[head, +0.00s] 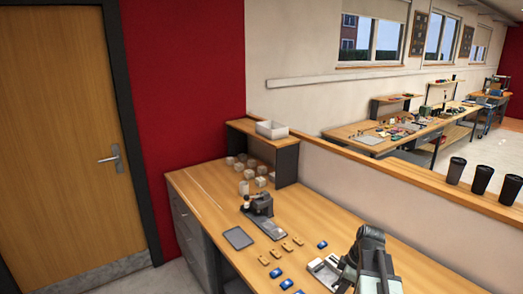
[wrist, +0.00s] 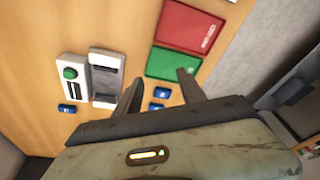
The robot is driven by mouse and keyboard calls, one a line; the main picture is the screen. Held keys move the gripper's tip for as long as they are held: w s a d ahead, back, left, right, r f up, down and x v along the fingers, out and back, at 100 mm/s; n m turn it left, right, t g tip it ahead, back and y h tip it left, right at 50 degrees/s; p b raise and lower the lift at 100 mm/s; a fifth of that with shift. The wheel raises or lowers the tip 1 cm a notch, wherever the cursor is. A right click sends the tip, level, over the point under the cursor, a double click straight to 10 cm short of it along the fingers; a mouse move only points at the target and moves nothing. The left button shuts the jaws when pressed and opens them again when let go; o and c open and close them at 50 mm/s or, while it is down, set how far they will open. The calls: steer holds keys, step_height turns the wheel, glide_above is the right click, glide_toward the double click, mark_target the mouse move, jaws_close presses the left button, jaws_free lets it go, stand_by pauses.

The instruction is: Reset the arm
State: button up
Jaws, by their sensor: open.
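My gripper (wrist: 158,88) is at the bottom middle of the wrist view. Its two dark fingers are spread, with nothing between them. The wooden bench top (wrist: 120,22) lies beyond the fingertips. In the head view my arm rises at the lower right over the bench (head: 205,205); I cannot make out the fingers there. A dark grey machine (head: 258,203) stands on the bench to the left of my arm.
In the wrist view are a control box (wrist: 71,80) with a green button, a grey-white fixture (wrist: 105,78), small blue pieces (wrist: 67,108), a red box (wrist: 190,27) and a green box (wrist: 172,64). A flat dark tray (head: 238,238) and tan blocks (head: 276,253) lie left of my arm.

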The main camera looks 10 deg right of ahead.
steer(key=s+a+f+m+h, duration=0.1)
steer(key=a+m, duration=0.4)
steer(key=a, duration=0.4)
steer(key=s+a+f+m+g+h+b, duration=0.1)
steer(key=a+m, duration=0.5)
steer(key=a, duration=0.4)
steer(key=shift+s+a+f, duration=0.2)
steer(key=shift+s+f, duration=0.05)
steer(key=shift+s, duration=0.15)
steer(key=shift+c, duration=0.4)
stand_by(1.0)
